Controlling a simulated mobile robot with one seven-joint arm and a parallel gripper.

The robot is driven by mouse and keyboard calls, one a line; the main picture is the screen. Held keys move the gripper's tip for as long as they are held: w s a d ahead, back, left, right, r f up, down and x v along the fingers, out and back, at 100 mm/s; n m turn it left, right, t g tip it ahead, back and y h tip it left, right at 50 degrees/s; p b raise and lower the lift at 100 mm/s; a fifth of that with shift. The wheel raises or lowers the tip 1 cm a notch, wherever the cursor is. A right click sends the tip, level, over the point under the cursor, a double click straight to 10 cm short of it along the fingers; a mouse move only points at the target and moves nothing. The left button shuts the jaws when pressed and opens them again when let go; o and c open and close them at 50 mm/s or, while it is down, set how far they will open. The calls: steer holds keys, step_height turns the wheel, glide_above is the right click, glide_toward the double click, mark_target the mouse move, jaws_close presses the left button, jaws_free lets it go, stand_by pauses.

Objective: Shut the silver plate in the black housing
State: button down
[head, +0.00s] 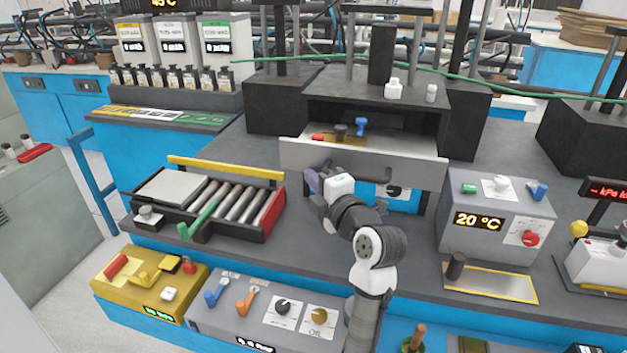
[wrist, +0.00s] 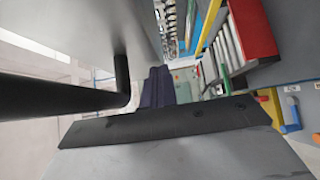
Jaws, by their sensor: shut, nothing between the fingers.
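The silver plate (head: 415,167) is the front of a tray that stands out from the black housing (head: 375,90). The tray is pulled out, and its dark inside shows behind the plate with small items in it. My gripper (head: 312,180), with purple fingers, is shut and empty close in front of the plate's lower left part. In the wrist view the fingers (wrist: 158,85) point past a black bar handle (wrist: 65,95), beside a large grey surface (wrist: 85,30) that looks like the plate. I cannot tell whether they touch. My arm hides part of the plate's lower edge.
A roller tray (head: 230,200) with a red end block (head: 272,213) stands left of my arm. A grey box reading 20 °C (head: 495,225) stands to the right. Control boxes line the front. Bare grey bench (head: 410,235) lies between my arm and that box.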

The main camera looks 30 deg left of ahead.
mark_target(334, 139)
steer(key=w+a+b, duration=0.1)
steer(key=w+b, duration=0.2)
steer(key=w, duration=0.2)
steer(key=w+a+b, duration=0.2)
steer(key=w, duration=0.4)
steer(key=w+a+b, duration=0.2)
steer(key=w+b, duration=0.1)
steer(key=w, duration=0.3)
steer(key=shift+f+b, duration=0.1)
steer(key=shift+b, duration=0.2)
steer(key=shift+w+a, duration=0.15)
steer(key=shift+w, duration=0.4)
steer(key=shift+s, duration=0.1)
